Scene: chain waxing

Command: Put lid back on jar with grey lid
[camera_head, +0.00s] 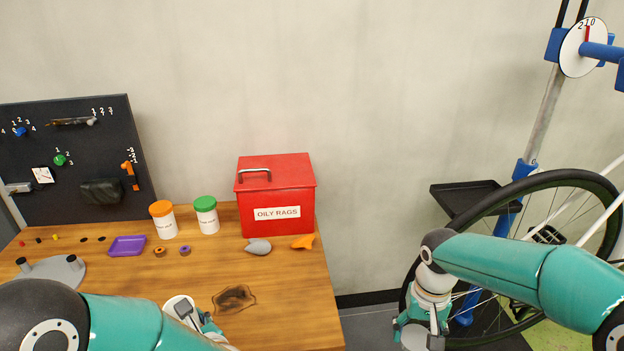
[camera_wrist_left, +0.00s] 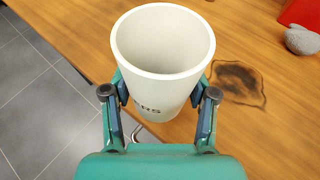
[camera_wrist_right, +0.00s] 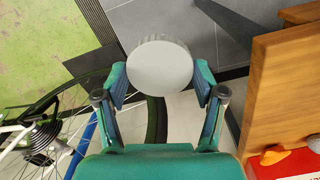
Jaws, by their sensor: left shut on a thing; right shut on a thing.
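My left gripper (camera_wrist_left: 160,95) is shut on the white jar (camera_wrist_left: 140,87), with one finger on each side of it. The jar is open at the top and looks empty; part of its lettering shows. In the head view the jar (camera_head: 178,303) is low over the bench's front part, partly hidden by my left arm. My right gripper (camera_wrist_right: 160,85) is shut on the grey lid (camera_wrist_right: 160,68), a round disc. In the head view my right gripper (camera_head: 424,322) is right of the bench, in front of the bicycle wheel, well apart from the jar.
On the wooden bench (camera_head: 290,315) stand an orange-lidded jar (camera_head: 163,222), a green-lidded jar (camera_head: 207,218) and a red oily rags box (camera_head: 277,190). A grey rag (camera_head: 257,246) and an orange thing (camera_head: 304,241) lie before the box. A bicycle wheel (camera_head: 470,205) stands at right.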

